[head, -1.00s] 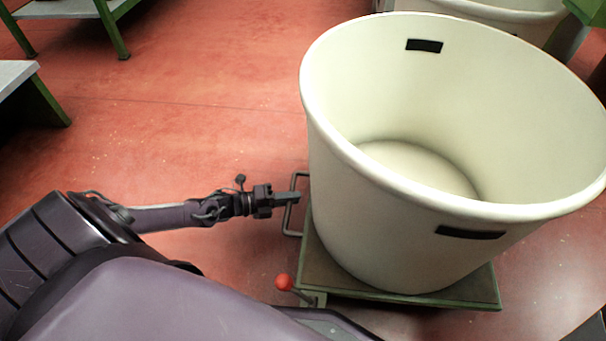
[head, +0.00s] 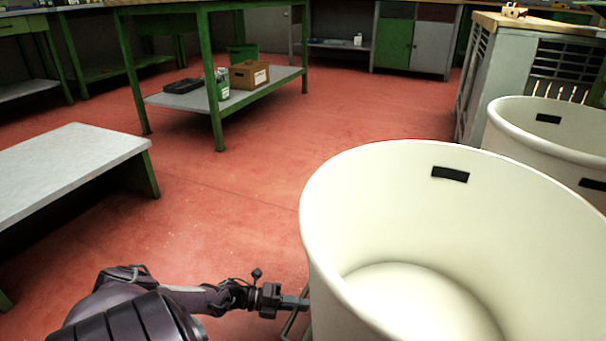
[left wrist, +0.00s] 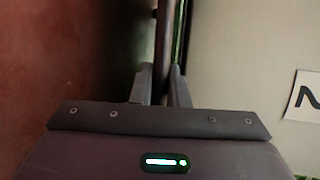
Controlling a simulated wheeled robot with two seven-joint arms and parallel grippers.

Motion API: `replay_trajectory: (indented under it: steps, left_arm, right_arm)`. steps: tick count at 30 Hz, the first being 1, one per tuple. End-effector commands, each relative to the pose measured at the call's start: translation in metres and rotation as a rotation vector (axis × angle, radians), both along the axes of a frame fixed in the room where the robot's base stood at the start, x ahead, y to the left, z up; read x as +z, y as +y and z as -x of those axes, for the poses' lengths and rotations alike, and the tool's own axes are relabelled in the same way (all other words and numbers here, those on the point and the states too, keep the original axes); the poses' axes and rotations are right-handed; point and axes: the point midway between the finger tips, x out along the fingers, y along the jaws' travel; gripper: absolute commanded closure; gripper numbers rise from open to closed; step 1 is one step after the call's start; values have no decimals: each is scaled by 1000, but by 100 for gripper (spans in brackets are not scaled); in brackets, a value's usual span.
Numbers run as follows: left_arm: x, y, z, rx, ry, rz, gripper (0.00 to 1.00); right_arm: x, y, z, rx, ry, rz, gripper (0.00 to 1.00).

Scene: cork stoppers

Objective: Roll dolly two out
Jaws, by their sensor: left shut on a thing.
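A big cream tub (head: 325,240) stands at the lower right of the head view, empty inside as far as I see. The dolly deck under it is out of the head view. The dolly's grey bar handle (head: 290,326) shows at the tub's left side. My left gripper (head: 300,302) is shut on this handle. In the left wrist view the bar (left wrist: 164,35) runs between the two fingers, beside the pale tub wall (left wrist: 235,60). A white label (left wrist: 306,97) on that wall has a dark mark, cut off by the frame edge. My right gripper is not in view.
A second cream tub (head: 515,137) stands behind at the right, near a grey slatted cabinet (head: 480,85). A low grey bench (head: 65,165) is at the left. A green table (head: 217,110) stands farther back. The red floor (head: 240,190) between them is clear.

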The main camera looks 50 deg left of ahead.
Motion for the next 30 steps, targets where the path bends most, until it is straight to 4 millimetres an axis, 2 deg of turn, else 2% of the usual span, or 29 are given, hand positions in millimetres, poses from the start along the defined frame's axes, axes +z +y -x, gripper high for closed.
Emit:
replay_trajectory:
  steps: [7, 8, 12, 13, 23, 30]
  left_arm:
    - [-1, 6, 3, 6, 8, -11, 100]
    - [-1, 6, 3, 5, 8, -12, 84]
    - [-1, 5, 2, 4, 7, -10, 66]
    - [-1, 5, 2, 4, 6, -9, 64]
    - [1, 7, 5, 4, 4, -7, 64]
    - [9, 32, 33, 7, 6, -9, 64]
  right_arm:
    - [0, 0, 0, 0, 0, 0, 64]
    - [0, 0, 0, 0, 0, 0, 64]
    - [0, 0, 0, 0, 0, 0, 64]
    - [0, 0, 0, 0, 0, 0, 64]
    - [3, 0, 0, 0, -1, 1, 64]
    - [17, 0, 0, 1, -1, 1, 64]
